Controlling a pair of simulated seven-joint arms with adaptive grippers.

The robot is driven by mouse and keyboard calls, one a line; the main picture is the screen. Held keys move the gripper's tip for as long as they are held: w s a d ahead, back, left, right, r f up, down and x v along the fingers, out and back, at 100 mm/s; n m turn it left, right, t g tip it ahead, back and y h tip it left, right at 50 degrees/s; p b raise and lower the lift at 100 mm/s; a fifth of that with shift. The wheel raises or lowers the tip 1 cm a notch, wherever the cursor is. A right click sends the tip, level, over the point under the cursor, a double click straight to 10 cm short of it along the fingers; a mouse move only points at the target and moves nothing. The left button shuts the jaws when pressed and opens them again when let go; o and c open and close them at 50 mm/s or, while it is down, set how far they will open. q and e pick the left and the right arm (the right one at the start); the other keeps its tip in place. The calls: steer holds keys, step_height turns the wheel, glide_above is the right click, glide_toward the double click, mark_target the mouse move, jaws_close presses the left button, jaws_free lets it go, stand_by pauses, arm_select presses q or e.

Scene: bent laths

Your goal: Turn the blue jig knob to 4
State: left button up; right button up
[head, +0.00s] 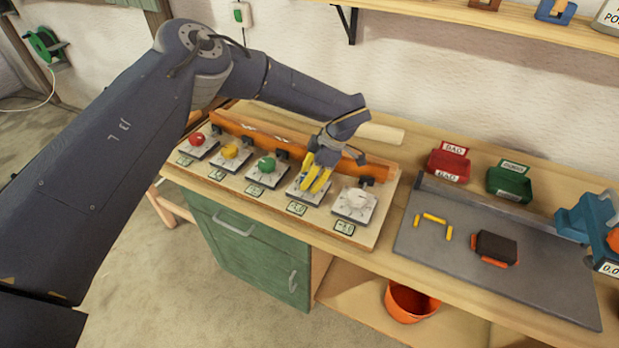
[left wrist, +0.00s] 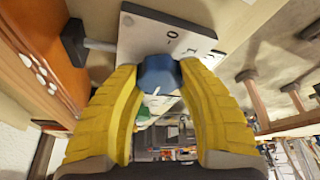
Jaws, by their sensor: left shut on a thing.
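The blue jig knob (left wrist: 158,74) sits on a white dial plate (left wrist: 190,38) and fills the gap between my yellow fingertips in the left wrist view. My left gripper (head: 315,183) is shut on it, pointing down at the fourth dial from the left. The knob itself is hidden by the fingers in the head view. A white mark shows on the knob in the wrist view, but which number it points at is unclear. A small green display (head: 297,208) stands in front of this dial; its digits are too small to read surely. My right gripper is not in view.
Red (head: 197,139), yellow (head: 230,151), green (head: 266,164) and white (head: 358,196) knobs share the board, with an orange-brown bent lath (head: 235,127) behind.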

arm_select(q)
steer(key=shift+s+a+f+m, duration=0.1)
steer(key=shift+s+f+m, duration=0.05)
steer(key=shift+m, duration=0.15)
stand_by(0.4)
steer(key=o, duration=1.3)
steer(key=shift+c, duration=0.2)
steer(key=v, duration=1.2)
